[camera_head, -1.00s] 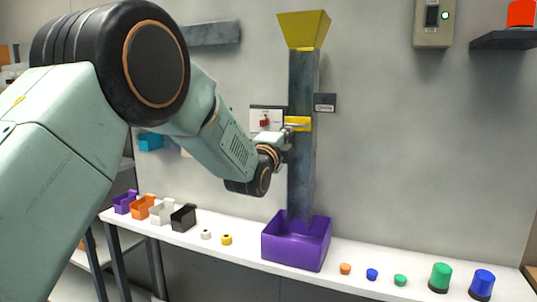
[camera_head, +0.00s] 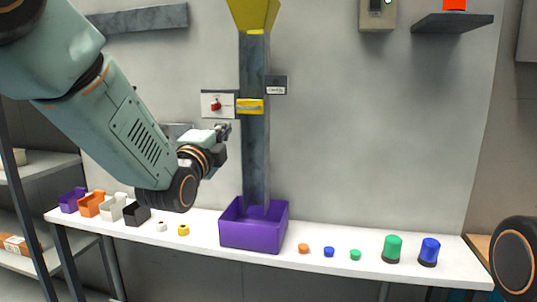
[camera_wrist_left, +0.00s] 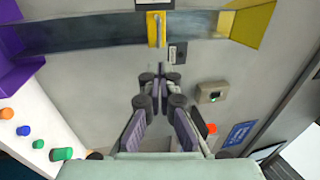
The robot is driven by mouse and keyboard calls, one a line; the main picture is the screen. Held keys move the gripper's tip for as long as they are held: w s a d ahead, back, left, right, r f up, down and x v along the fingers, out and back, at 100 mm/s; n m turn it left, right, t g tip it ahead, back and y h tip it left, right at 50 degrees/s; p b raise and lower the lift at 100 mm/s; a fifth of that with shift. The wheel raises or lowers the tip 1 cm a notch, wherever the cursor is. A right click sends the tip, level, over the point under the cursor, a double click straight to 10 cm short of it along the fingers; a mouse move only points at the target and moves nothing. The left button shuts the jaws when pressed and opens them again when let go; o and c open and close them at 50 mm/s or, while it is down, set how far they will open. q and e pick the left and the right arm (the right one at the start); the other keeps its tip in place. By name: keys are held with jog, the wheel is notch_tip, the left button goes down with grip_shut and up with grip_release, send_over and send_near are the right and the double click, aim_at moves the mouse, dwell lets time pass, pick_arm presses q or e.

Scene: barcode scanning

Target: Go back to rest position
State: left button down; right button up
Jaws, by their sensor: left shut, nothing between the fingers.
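My left gripper (camera_head: 224,130) is shut and empty in front of the grey wall, just left of the grey chute (camera_head: 256,150) and apart from it. In the left wrist view the gripper (camera_wrist_left: 160,78) has its fingertips together with nothing between them. A yellow handle (camera_head: 250,105) sits across the chute, a little above and right of the gripper; it also shows in the left wrist view (camera_wrist_left: 154,30). My right gripper is not in view; only a round dark joint of my right arm shows at the right edge.
A purple bin (camera_head: 252,236) stands under the chute on the white table (camera_head: 200,222). Several open boxes (camera_head: 88,206) and small rings stand left; coloured caps (camera_head: 392,248) stand right. A red switch panel (camera_head: 216,104) is on the wall. A dark shelf (camera_head: 450,22) juts out upper right.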

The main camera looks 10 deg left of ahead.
pick_arm(q)
jog(key=s+f+n+g+b, duration=0.25)
jog(key=s+f+n, duration=0.2)
jog(key=f, duration=0.75)
jog(key=s+f+n+g+b, duration=0.1)
jog(key=s+f+n+g, duration=0.4)
jog(key=f, duration=0.8)
jog(key=s+f+n+g+b, duration=0.1)
jog(key=s+f+n+g, duration=0.15)
jog(key=f+n, duration=0.65)
jog(key=s+f+g+b, duration=0.9)
jog(key=s+f+g, duration=0.1)
jog(key=s+f, duration=2.3)
jog(key=shift+s+a+f+y, duration=0.15)
jog(key=shift+s+a+y, duration=0.25)
jog(key=shift+s, duration=0.65)
